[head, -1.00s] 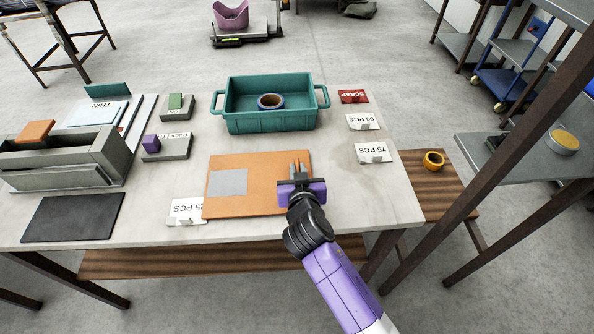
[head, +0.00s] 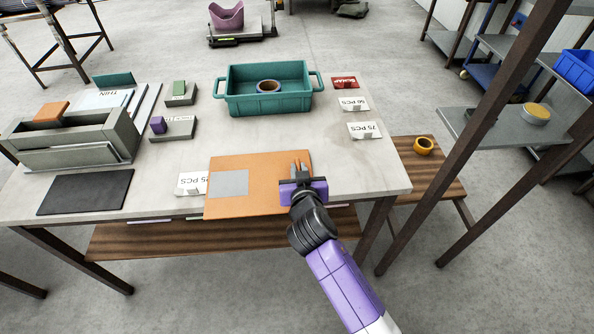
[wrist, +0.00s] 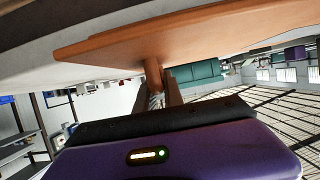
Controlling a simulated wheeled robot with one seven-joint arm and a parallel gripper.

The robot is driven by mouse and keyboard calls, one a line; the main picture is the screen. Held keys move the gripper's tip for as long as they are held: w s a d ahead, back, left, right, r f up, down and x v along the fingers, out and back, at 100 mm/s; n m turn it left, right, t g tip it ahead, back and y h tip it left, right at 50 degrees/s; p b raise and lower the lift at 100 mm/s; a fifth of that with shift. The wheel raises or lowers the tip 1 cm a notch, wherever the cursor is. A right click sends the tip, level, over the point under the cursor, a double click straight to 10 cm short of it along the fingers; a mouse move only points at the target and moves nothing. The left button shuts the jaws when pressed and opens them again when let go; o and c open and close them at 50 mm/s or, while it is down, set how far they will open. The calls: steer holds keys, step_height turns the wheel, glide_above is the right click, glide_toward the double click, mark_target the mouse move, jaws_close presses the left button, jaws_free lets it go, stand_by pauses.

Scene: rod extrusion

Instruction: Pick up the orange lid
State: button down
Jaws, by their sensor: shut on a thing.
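The orange lid (head: 230,205) is a flat rectangular board with a grey square patch on it. It is at the table's front edge, and its near side juts past that edge. My gripper (head: 299,168) is over the lid's right part. In the wrist view, the lid (wrist: 190,35) has a short round orange knob (wrist: 152,71), and my gripper (wrist: 160,93) is shut on that knob. I cannot tell how large the gap is between the lid and the tabletop.
The light table (head: 300,140) carries a teal bin (head: 243,103) with a tape roll (head: 268,86) inside. A grey fixture (head: 125,137), a black mat (head: 60,194) and card signs (head: 363,130) stand around. A wooden bench (head: 440,180) and dark shelf posts (head: 425,210) are at the right.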

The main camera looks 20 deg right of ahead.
steer(key=shift+s+a, duration=0.1)
steer(key=shift+s, duration=0.1)
steer(key=c, duration=1.4)
jaws_free()
steer(key=shift+o, duration=0.2)
steer(key=shift+s, duration=0.1)
steer(key=shift+v, duration=3.85)
